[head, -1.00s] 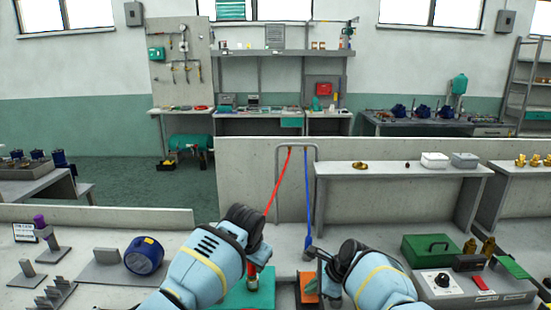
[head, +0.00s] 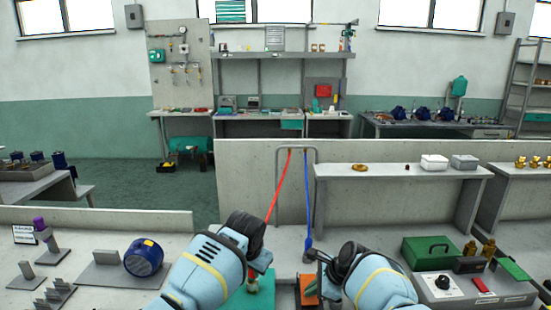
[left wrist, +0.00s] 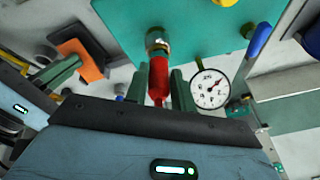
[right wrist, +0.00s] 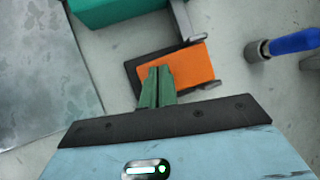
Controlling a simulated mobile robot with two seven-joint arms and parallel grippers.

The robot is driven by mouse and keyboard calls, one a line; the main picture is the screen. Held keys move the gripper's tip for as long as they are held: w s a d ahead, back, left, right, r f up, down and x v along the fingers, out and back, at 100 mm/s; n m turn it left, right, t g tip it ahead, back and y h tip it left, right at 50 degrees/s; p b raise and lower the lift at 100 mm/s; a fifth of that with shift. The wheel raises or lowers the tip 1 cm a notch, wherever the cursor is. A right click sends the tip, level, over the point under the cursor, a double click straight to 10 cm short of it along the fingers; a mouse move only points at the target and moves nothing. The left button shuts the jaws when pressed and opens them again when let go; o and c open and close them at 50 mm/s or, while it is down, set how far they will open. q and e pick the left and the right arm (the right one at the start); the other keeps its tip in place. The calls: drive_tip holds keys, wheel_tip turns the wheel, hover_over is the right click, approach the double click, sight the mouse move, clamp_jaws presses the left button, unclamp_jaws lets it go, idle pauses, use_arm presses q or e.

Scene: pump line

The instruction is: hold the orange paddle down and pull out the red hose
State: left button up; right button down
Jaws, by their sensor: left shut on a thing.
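The red hose (head: 277,190) hangs from the rail down to my left gripper (head: 256,272). In the left wrist view, the left gripper's green fingers are shut around the red hose end (left wrist: 158,80). That end meets a brass fitting (left wrist: 157,42) on the teal block (left wrist: 195,30). The orange paddle (right wrist: 190,66) lies on a dark base beside the teal block. My right gripper (right wrist: 159,70) has its fingers together, with the tips over the paddle's near part. I cannot tell how firmly they touch. The paddle also shows in the head view (head: 308,291).
The blue hose (head: 307,200) hangs close to the right of the red one; its end (right wrist: 290,42) is right of the paddle. A round gauge (left wrist: 210,88) sits beside the left fingers. A green box (head: 430,250) and control box (head: 470,288) stand at right.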

use_arm(q)
drive_tip(key=shift+w+a+r, duration=0.1)
drive_tip(key=shift+a, duration=0.05)
use_arm(e)
drive_tip(key=shift+s+f, duration=0.15)
drive_tip(key=shift+f, duration=0.1)
use_arm(q)
drive_tip(key=shift+a+r, duration=0.1)
drive_tip(key=shift+r, duration=1.25)
clamp_jaws()
drive_tip(key=shift+d+r, duration=0.2)
drive_tip(key=shift+r, duration=0.85)
